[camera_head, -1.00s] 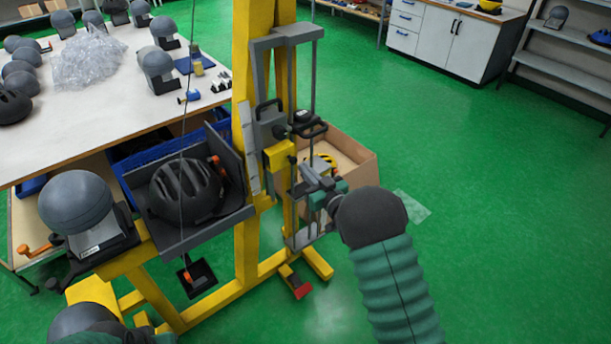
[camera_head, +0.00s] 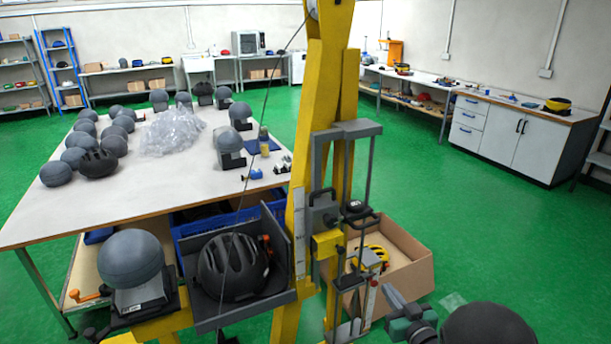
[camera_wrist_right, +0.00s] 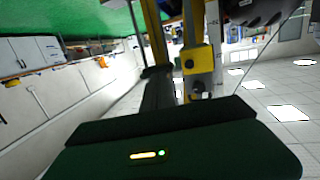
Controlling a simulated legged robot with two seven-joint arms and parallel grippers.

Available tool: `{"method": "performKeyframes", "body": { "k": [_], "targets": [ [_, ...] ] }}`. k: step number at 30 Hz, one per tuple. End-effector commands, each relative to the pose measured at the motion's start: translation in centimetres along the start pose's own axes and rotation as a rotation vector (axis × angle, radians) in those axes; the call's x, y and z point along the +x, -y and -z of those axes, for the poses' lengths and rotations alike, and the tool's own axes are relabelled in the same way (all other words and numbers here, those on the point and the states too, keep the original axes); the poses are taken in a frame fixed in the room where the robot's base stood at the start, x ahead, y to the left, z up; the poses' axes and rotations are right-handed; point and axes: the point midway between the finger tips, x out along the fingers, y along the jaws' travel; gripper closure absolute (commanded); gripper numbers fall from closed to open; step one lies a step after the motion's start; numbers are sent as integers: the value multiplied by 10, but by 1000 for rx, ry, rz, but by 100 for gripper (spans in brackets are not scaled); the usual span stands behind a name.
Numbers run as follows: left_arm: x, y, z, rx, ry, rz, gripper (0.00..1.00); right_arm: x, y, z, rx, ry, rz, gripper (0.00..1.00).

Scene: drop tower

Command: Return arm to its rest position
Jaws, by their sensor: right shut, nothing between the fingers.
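My right gripper (camera_head: 391,296) is at the lower right of the head view, its arm coming in from the bottom edge. It is shut and empty, in front of the cardboard box and right of the drop tower's lower end. In the right wrist view the dark gripper (camera_wrist_right: 158,90) points toward the yellow tower post. The yellow drop tower (camera_head: 313,150) stands in the middle of the head view, with a grey carriage on its rails. A black helmet (camera_head: 232,268) sits in the grey tray on its left. My left gripper is not in view.
A grey headform (camera_head: 130,258) stands left of the tray. A white table (camera_head: 130,195) with several headforms and clear plastic wrap is behind. A cardboard box (camera_head: 410,275) holding a yellow helmet stands right of the tower. Green floor (camera_head: 490,235) is open at right.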

Motion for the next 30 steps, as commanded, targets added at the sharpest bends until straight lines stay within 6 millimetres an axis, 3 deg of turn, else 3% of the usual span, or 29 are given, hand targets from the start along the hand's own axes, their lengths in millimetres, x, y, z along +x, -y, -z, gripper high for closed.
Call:
{"method": "performKeyframes", "body": {
  "k": [2, 5, 9, 12, 15, 19, 30],
  "targets": [
    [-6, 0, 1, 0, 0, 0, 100, -9, 1, -1, 8, 128, -76, 100],
    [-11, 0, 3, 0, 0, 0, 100, -42, 13, -22, 33, 383, -163, 100],
    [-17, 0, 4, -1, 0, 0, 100, -125, 52, -58, 77, 777, -190, 100],
    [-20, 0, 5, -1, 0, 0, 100, -186, 84, -74, 97, 1010, -159, 100],
    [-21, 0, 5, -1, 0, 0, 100, -227, 104, -82, 105, 1150, -127, 100],
    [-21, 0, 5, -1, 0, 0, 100, -246, 113, -85, 109, 1214, -110, 100],
    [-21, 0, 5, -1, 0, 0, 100, -246, 113, -85, 109, 1214, -110, 100]
  ]
}}
